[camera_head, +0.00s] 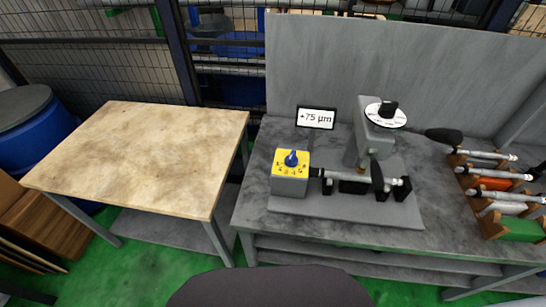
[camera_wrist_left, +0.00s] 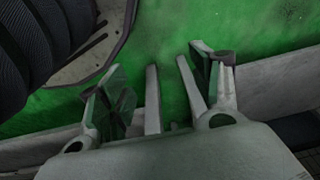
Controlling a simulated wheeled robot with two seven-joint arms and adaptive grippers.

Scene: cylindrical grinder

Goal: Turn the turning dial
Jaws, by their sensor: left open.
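A grey box with a yellow top plate (camera_head: 291,168) carries a blue knob (camera_head: 291,158) with dark marks around it. It stands at the front left of the grey machine base (camera_head: 340,207). A white round dial (camera_head: 386,115) with a black knob (camera_head: 388,108) sits on top of the grey upright. I cannot tell from the pictures which one is the turning dial. My left gripper (camera_wrist_left: 160,64) shows only in the left wrist view, open and empty above green floor, away from both knobs. My right gripper is in neither view.
A small display (camera_head: 316,118) reads "+75 µm". A shaft-like workpiece (camera_head: 345,183) lies across the machine in front of the upright. A rack (camera_head: 490,195) with several similar parts stands on the right. A bare wooden-topped table (camera_head: 140,150) is on the left.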

